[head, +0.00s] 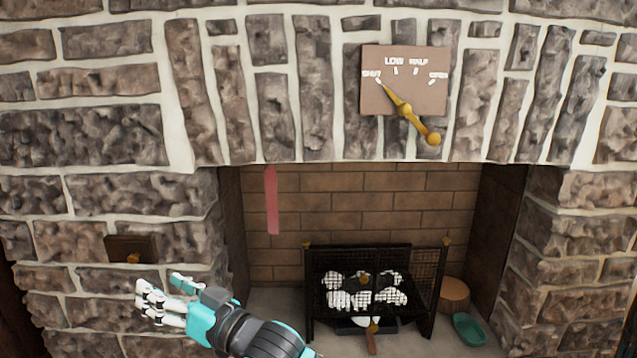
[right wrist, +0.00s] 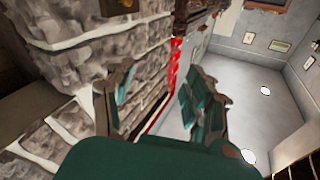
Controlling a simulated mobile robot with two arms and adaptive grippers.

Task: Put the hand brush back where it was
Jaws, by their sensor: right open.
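My right gripper (head: 165,292) is at the lower left of the head view, in front of the stone wall left of the fireplace opening. It is open and empty; in the right wrist view its fingers (right wrist: 160,92) stand apart with nothing between them. A small brown handle (head: 373,338) with a pale part above it shows low in front of the fire grate; it may be the hand brush, but I cannot tell. A wooden plaque with a brass knob (head: 132,247) is on the wall just above my right gripper. My left gripper is out of view.
A black fire grate (head: 325,318) with white and dark lumps stands in the fireplace. A wood stump (head: 453,291) and a teal pan (head: 468,329) are to its right. A red strip (head: 272,200) hangs in the opening. A dial plate (head: 375,98) is above. Open floor (right wrist: 258,85) shows in the wrist view.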

